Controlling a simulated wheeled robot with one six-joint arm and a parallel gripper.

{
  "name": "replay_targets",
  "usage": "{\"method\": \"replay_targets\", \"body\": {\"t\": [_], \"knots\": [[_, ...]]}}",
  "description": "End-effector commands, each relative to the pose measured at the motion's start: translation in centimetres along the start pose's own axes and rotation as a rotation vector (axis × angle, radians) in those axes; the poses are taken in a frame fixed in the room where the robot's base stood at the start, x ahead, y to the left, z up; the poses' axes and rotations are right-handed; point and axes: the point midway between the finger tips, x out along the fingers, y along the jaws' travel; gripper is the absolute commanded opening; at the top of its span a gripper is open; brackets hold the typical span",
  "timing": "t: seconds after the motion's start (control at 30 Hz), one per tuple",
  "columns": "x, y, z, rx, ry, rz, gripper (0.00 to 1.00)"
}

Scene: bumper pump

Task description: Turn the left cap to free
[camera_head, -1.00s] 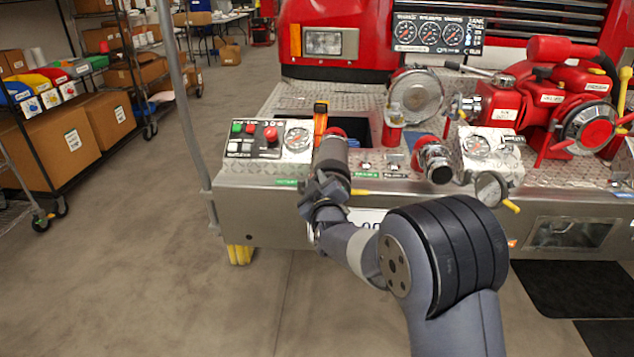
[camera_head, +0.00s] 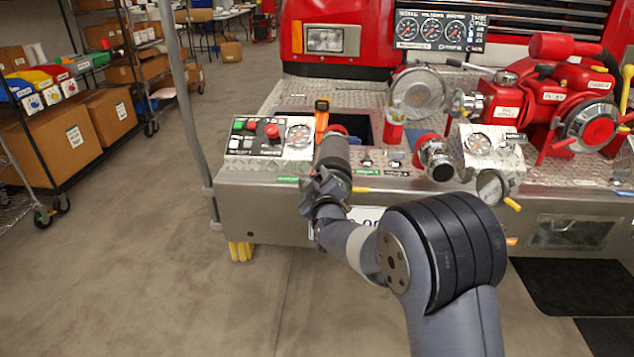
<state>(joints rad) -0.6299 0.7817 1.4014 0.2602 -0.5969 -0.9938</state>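The left cap sits at the bumper's left outlet, behind the end of my arm. Only a bit of red (camera_head: 337,130) shows there, above my gripper; the rest is hidden. My gripper (camera_head: 333,147) points away from the camera at this outlet. Its fingers are hidden by my own wrist, so I cannot tell whether they are open, shut or touching the cap. A second outlet with a red collar and a chrome cap (camera_head: 437,161) stands to the right, apart from my gripper.
A control panel (camera_head: 268,137) with buttons and a gauge is just left of my gripper. An orange handle (camera_head: 321,118) stands close behind. A gauge block (camera_head: 489,146) and red pump (camera_head: 545,100) are to the right.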

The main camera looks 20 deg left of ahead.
Motion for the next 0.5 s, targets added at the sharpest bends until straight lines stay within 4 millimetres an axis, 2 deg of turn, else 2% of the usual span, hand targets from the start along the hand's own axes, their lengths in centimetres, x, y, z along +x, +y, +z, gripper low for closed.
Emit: {"method": "replay_targets", "body": {"t": [0.23,0.5], "knots": [[-1.5,0.0,-0.1,0.000,0.001,-0.001,0.40],[-6.2,0.0,-0.1,0.000,0.001,0.000,0.40]]}}
